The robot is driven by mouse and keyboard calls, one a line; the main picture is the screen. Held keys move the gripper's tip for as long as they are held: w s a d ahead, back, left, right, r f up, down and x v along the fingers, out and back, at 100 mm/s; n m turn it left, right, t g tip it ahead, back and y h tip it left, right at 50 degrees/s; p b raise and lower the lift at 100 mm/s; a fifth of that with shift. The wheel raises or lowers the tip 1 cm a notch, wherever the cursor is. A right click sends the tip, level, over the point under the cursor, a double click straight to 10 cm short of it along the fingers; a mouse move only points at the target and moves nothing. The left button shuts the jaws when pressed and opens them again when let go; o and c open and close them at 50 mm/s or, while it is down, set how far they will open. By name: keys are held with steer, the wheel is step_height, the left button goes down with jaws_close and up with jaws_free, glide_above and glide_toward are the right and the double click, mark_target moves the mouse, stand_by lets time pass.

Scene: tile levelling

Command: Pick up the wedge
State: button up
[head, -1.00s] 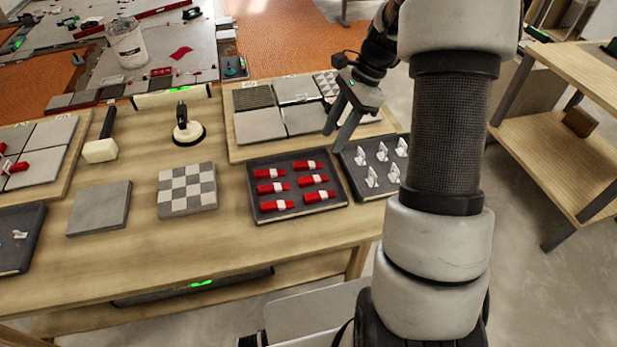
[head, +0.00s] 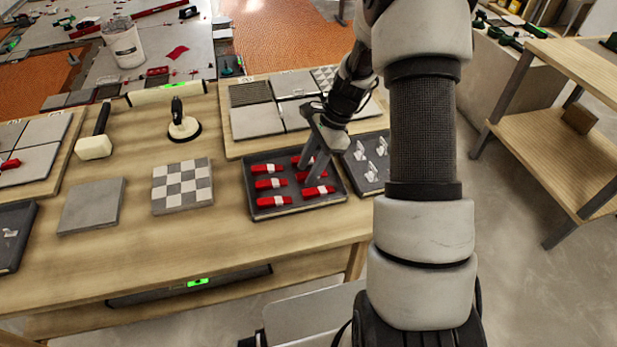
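Several red wedges, each with a white band, lie in rows in a dark tray (head: 297,208) on the wooden table. One wedge (head: 270,184) is in the left column and another wedge (head: 318,191) is at the front right. My gripper (head: 308,172) reaches down over the right side of this tray, its two fingers apart. The fingers partly hide the wedges of the right column. I cannot tell whether the fingertips touch a wedge.
A tray of white clips (head: 361,181) stands to the right, partly behind my arm. A board with tiles (head: 257,121) lies behind the wedge tray. A checkered tile (head: 182,186), a grey tile (head: 91,205), a suction cup (head: 184,128) and a mallet (head: 94,147) are to the left.

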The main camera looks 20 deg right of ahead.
steer(key=shift+f, duration=0.15)
steer(key=shift+c, duration=0.4)
jaws_close()
